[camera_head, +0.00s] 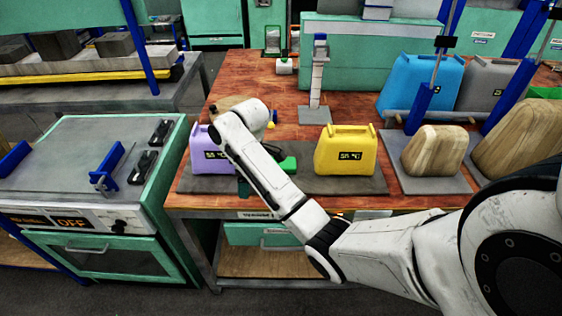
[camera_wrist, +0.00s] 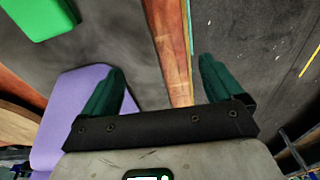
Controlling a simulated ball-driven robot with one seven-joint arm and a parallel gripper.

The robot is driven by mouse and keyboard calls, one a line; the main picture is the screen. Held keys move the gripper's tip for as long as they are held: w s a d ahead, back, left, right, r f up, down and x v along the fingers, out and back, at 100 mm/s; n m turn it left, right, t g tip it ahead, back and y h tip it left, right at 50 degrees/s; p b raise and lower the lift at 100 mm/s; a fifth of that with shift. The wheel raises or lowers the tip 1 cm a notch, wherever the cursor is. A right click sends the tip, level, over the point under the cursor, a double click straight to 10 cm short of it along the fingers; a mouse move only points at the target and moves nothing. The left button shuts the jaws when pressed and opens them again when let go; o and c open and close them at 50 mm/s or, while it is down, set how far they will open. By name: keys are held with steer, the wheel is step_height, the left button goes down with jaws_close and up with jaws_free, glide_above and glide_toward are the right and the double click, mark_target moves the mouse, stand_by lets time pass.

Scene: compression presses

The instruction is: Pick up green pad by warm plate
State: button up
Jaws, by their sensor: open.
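A dark grey plate (camera_head: 345,186) lies under the cans. The yellow can (camera_head: 345,150) has a small temperature display, and so does the purple can (camera_head: 203,150); which plate is warm I cannot tell. My gripper (camera_wrist: 160,68) is open and empty, its dark green fingers pointing down near the plate's front edge, beside the purple can and apart from the pad.
Wooden-looking blocks (camera_head: 433,150) stand on a grey plate at the right. A blue can (camera_head: 418,85) and a grey can stand behind. A thin upright stand (camera_head: 317,80) rises mid-table.

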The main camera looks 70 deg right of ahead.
steer(key=g, duration=0.1)
glide_toward(283, 165)
steer(key=w+r, duration=0.1)
steer(key=w, duration=0.1)
steer(key=shift+h, duration=0.3)
steer(key=f, duration=0.3)
steer(key=f+p, duration=0.1)
steer(key=f, duration=0.6)
steer(key=shift+s+d+f+p, duration=0.15)
steer(key=shift+s+f+p, duration=0.1)
steer(key=shift+s+p, duration=0.15)
steer(key=shift+c, duration=0.2)
steer(key=c, duration=1.1)
steer(key=shift+r, duration=0.15)
